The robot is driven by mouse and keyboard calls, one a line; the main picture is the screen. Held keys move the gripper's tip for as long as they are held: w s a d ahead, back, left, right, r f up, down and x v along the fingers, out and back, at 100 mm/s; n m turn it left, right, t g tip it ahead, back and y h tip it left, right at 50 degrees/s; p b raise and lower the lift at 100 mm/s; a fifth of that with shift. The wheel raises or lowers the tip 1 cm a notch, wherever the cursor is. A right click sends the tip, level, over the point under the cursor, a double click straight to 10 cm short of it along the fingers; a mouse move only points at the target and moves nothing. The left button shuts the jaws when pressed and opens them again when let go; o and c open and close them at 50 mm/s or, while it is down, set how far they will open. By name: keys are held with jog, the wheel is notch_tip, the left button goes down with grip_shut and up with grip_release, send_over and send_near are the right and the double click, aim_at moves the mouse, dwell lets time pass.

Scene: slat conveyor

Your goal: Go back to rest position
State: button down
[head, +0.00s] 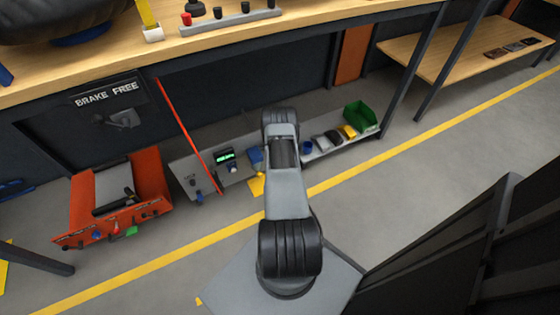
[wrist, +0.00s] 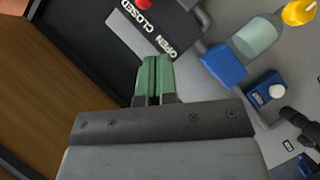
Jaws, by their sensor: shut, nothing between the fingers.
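My gripper (wrist: 153,80) shows in the wrist view with its two green fingers pressed together and nothing between them. It is in front of a panel marked CLOSED and OPEN (wrist: 150,28), with a red knob at its top edge. In the head view my arm reaches forward over the floor towards the low shelf under the bench. The gripper itself is hidden behind the arm there.
A wooden workbench (head: 200,52) spans the top. An orange unit (head: 150,172) stands below left. A grey control box (head: 205,183) and a green bin (head: 360,117) sit low near the arm. In the wrist view a blue valve block (wrist: 222,64) is right of the fingers.

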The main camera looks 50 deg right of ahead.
dwell(0.6)
jog(key=w+a+r+y+p, duration=0.2)
jog(key=w+r+p, duration=0.25)
jog(key=r, duration=0.55)
jog(key=w+a+r+y+p, duration=0.1)
jog(key=w+a+r+p, duration=0.15)
jog(key=w+r, duration=0.5)
jog(key=a+r+y+p, duration=0.2)
jog(key=a+r+p, duration=0.35)
jog(key=r, duration=0.65)
jog(key=a+r+y+p, duration=0.2)
jog(key=a+r+p, duration=0.35)
jog(key=r, duration=0.75)
jog(key=s+a+r+m+g+y+p, duration=0.1)
jog(key=s+a+r+g+y+p, duration=0.25)
jog(key=a+r, duration=1)
jog(key=s+a+r+g+p, duration=0.1)
jog(key=s+a+r+p, duration=0.2)
jog(key=s+r, duration=0.4)
jog(key=s+a+r+g+p, duration=0.1)
jog(key=s+a+r+p, duration=0.3)
jog(key=s+r, duration=0.3)
jog(key=s, duration=0.3)
jog(key=shift+m+p, duration=0.35)
jog(key=shift+m, duration=0.05)
